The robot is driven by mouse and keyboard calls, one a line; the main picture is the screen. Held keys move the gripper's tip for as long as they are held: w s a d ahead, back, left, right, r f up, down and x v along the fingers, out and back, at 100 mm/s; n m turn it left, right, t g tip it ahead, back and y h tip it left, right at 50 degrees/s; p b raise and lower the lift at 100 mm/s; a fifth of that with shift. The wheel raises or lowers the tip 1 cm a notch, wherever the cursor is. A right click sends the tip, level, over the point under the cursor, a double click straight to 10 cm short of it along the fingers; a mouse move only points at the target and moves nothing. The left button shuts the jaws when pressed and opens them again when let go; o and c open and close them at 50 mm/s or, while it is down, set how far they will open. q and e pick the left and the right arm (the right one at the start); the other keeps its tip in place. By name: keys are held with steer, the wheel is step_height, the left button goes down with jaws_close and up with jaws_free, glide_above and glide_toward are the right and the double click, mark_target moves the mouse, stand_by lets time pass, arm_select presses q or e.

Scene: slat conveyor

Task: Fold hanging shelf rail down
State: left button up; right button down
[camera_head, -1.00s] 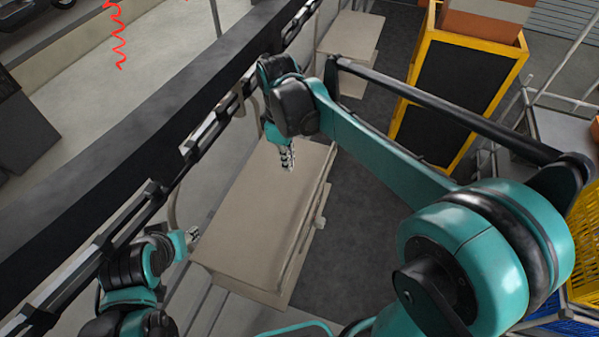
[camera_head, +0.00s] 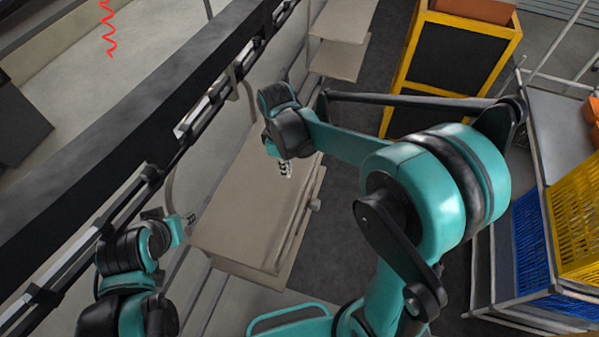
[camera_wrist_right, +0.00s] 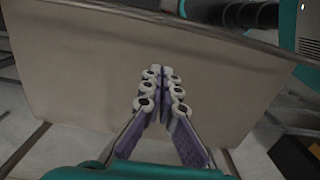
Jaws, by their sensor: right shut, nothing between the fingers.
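The beige hanging shelf (camera_head: 235,205) sits right of the long dark conveyor beam, its broad top facing up. A narrow rail (camera_head: 301,222) runs along its right side. My right gripper (camera_head: 286,172) points down over the shelf's far right part, near that side. In the right wrist view the fingers (camera_wrist_right: 161,75) are together and empty before a broad beige panel (camera_wrist_right: 90,75), with a thin edge across the top. Whether they touch it is unclear. My left gripper (camera_head: 190,218) is at the shelf's near left corner; its fingers are too small to judge.
A second beige shelf (camera_head: 338,58) hangs farther back. A yellow-framed black stand (camera_head: 452,62) is behind my right arm. A rack with a blue crate (camera_head: 532,245) and a yellow crate (camera_head: 580,225) stands at the right. Dark floor lies right of the shelf.

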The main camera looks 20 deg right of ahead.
steer(key=d, duration=0.1)
steer(key=s+d, duration=0.1)
steer(key=s+d+p, duration=0.1)
steer(key=shift+s+d+f, duration=0.15)
steer(key=shift+s+f, duration=0.05)
steer(key=shift+f, duration=0.1)
steer(key=shift+w, duration=0.15)
steer(key=shift+s+d, duration=0.1)
steer(key=shift+s, duration=0.1)
